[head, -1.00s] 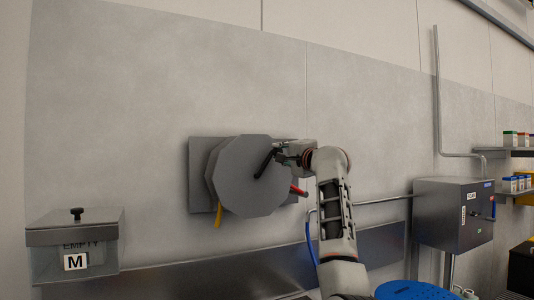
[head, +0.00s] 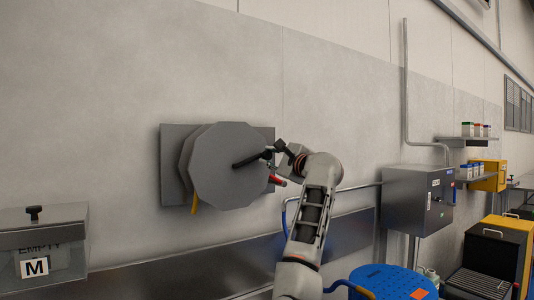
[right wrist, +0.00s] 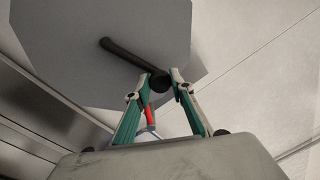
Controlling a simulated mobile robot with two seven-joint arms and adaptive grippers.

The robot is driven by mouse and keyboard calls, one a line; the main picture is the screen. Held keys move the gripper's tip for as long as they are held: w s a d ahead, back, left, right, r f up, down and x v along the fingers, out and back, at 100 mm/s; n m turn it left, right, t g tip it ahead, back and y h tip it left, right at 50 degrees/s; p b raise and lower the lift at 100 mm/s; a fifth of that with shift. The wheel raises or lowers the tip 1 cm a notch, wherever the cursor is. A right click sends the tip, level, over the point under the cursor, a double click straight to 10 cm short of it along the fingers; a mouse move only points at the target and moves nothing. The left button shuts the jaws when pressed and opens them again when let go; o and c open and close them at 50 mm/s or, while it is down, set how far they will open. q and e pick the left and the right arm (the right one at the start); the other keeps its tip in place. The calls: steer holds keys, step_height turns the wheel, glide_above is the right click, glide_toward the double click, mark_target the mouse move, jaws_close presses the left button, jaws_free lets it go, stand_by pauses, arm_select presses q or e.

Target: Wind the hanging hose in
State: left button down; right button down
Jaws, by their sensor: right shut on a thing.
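The hose reel (head: 215,185) is a grey many-sided disc on a wall plate. Its black crank arm (head: 250,159) runs from the middle of the disc towards the upper right. My right gripper (head: 276,151) is shut on the crank's handle; in the right wrist view its two fingers (right wrist: 162,84) stand on either side of the dark round knob (right wrist: 160,83). A short yellow piece (head: 195,203), likely the hanging hose's end, shows below the reel; the rest is hidden. A red part (head: 277,181) sits at the reel's lower right. My left gripper is out of view.
A grey bin marked M (head: 40,250) stands at lower left. A metal ledge (head: 180,268) runs along the wall below the reel. A grey wall box (head: 405,200) and a blue round lid (head: 385,282) are to the right. The wall above the reel is clear.

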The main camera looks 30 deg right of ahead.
steer(key=shift+f, duration=0.15)
steer(key=c, duration=1.8)
jaws_free()
steer(key=shift+d, duration=0.1)
steer(key=shift+o, duration=0.2)
steer(key=shift+s, duration=0.1)
steer(key=s, duration=0.7)
steer(key=shift+s+f, duration=0.15)
steer(key=shift+f, duration=0.15)
